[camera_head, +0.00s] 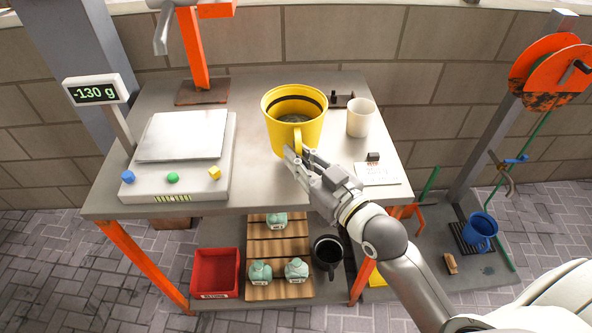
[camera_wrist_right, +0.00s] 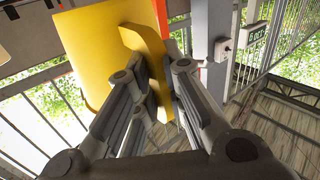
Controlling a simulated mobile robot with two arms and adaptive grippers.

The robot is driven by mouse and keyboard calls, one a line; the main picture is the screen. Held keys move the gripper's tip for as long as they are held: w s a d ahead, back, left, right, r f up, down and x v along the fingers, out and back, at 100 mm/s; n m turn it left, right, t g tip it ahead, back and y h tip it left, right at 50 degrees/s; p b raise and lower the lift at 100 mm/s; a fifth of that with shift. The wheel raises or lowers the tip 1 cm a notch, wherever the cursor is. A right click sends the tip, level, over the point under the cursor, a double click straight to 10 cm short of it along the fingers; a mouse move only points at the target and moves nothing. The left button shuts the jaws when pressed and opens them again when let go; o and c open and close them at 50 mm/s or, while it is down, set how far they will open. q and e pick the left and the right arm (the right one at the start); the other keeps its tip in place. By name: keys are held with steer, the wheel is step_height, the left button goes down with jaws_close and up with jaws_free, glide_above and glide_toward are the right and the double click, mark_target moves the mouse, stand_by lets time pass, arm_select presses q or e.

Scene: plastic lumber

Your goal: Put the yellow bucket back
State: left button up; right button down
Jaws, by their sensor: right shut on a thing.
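The yellow bucket (camera_head: 294,116) is upright over the middle of the table, its handle facing me. Dark contents or a dark inside show below its rim. My right gripper (camera_head: 298,156) reaches in from the lower right and is shut on the bucket's handle. In the right wrist view the yellow bucket (camera_wrist_right: 95,50) fills the upper left, with its handle between the fingers of my right gripper (camera_wrist_right: 158,85). I cannot tell whether the bucket's base touches the table. My left gripper is not in view.
A scale (camera_head: 180,140) reading -130 g stands empty at the table's left, with small coloured pieces along its front. A white cup (camera_head: 361,117) and a paper card (camera_head: 377,173) are right of the bucket. A red bin (camera_head: 214,272) and black mug (camera_head: 327,254) sit below. A blue bucket (camera_head: 480,228) stands at right.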

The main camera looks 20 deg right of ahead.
steer(key=shift+w+a+f, duration=0.1)
steer(key=shift+w+f, duration=0.05)
steer(key=shift+w, duration=0.05)
steer(key=shift+w+f, duration=0.1)
steer(key=shift+f, duration=1.55)
steer(key=shift+f, duration=0.2)
steer(key=c, duration=1.5)
jaws_free()
